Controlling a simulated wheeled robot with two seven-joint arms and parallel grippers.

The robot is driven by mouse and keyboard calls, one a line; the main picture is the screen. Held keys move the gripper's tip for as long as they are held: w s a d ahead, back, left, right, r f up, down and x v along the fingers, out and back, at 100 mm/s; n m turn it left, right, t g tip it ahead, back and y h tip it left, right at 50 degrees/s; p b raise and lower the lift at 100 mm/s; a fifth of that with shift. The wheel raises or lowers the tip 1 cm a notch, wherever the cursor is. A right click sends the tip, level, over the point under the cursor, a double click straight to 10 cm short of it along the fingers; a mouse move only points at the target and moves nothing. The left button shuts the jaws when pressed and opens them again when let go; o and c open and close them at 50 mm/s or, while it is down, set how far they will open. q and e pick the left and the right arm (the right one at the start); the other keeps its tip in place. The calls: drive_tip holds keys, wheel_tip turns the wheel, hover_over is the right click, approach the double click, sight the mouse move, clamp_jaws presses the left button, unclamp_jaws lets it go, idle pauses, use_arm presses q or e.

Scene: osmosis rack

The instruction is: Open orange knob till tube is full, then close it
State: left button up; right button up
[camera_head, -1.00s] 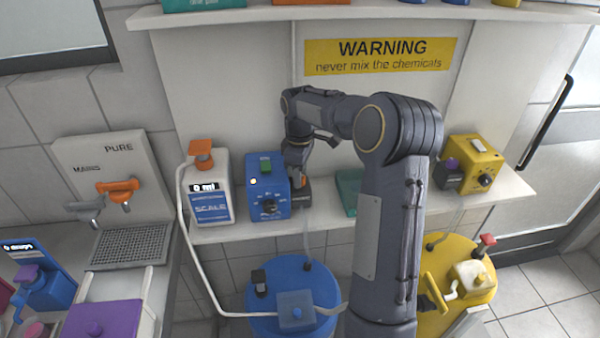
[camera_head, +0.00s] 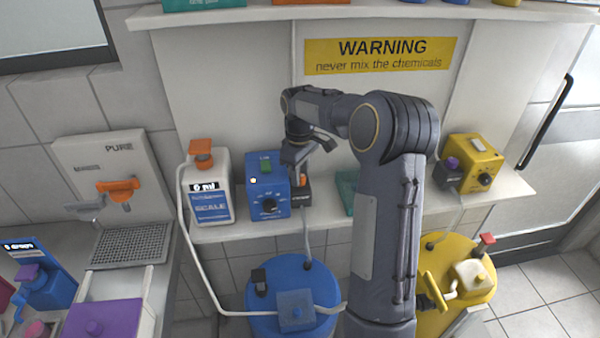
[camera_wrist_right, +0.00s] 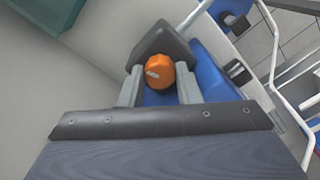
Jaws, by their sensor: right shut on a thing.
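The orange knob (camera_wrist_right: 158,72) sits between the two fingers of my right gripper (camera_wrist_right: 160,82) in the right wrist view, with a dark block behind it. In the head view, my right gripper (camera_head: 297,172) is at the right side of the blue box (camera_head: 264,185), shut on the knob, and only a little orange shows there. A pale tube (camera_head: 306,235) runs down below this spot to the blue barrel (camera_head: 262,325); I cannot tell how full it is. My left gripper is not in view.
A white SCALE bottle (camera_head: 210,182) reading 0 ml stands left of the blue box, with a white hose (camera_head: 189,260). A yellow box (camera_head: 469,165) is on the shelf at right. An orange tap (camera_head: 119,187) is on the PURE panel. My right arm covers the middle shelf.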

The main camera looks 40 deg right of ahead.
drive_tip(key=o, duration=0.7)
